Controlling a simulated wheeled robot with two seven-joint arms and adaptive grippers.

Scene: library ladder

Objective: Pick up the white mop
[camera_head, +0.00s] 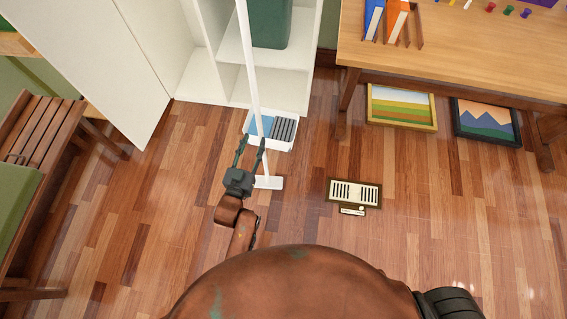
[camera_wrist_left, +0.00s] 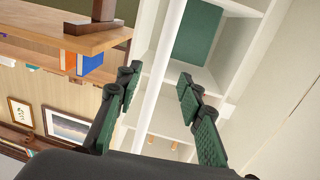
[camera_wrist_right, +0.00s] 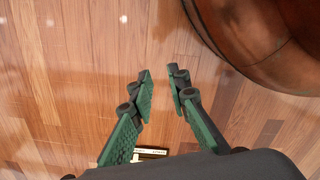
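The white mop (camera_head: 251,70) stands nearly upright in front of the white shelf unit. Its thin pole runs up out of the head view, and its flat white head (camera_head: 268,183) rests on the floor. My left gripper (camera_head: 251,146) is open at the lower pole. In the left wrist view the pole (camera_wrist_left: 160,60) runs between the two spread fingers, with gaps visible on both sides. I cannot tell how deep it sits between them. My right gripper (camera_wrist_right: 160,78) is open and empty above the wooden floor, outside the head view.
A white tray (camera_head: 252,146) with blue and grey contents lies behind the mop. A floor vent (camera_head: 354,192) is to the right. A wooden table (camera_head: 470,52) stands at upper right with framed pictures (camera_head: 402,108) below. A slatted bench (camera_head: 38,130) is left.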

